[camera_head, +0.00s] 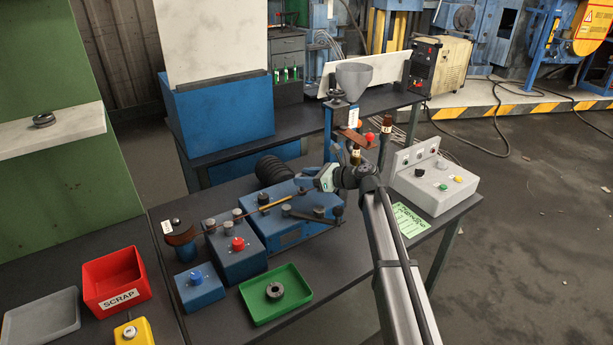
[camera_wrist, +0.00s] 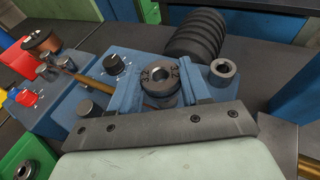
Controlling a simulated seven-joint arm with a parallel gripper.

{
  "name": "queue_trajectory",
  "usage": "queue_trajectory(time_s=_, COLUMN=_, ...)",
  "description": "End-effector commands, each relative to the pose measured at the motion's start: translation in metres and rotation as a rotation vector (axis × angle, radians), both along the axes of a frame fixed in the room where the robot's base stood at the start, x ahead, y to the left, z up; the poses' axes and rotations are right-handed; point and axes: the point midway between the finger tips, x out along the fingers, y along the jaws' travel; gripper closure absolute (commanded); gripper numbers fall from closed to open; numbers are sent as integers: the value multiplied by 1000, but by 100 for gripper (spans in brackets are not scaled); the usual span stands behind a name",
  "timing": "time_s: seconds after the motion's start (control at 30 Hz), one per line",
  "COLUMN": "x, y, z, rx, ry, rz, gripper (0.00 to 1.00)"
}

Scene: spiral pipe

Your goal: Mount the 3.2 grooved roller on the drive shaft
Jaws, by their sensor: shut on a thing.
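My gripper (camera_wrist: 160,84) is shut on a dark grey grooved roller (camera_wrist: 158,82), with one blue finger on each side of it. In the head view my gripper (camera_head: 304,183) is over the blue machine (camera_head: 290,236), and the roller is too small to make out there. The drive shaft cannot be told apart; the area beneath the roller is hidden. A grey hollow post (camera_wrist: 223,70) stands to the right of my gripper in the wrist view.
A green tray (camera_head: 304,292) holds another ring-shaped roller (camera_head: 275,291). Another ring (camera_head: 43,120) lies on a shelf. A black coiled pipe (camera_head: 269,169) lies behind the machine. A red scrap bin (camera_head: 112,298), copper spool (camera_head: 181,236) and grey control box (camera_head: 433,186) stand nearby.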

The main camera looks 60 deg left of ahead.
Motion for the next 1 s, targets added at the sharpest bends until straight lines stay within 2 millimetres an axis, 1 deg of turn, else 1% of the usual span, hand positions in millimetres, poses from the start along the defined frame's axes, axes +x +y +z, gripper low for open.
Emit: queue_trajectory(time_s=1.0, x=0, y=0, z=-20, rx=1, ry=0, rz=0, gripper=90)
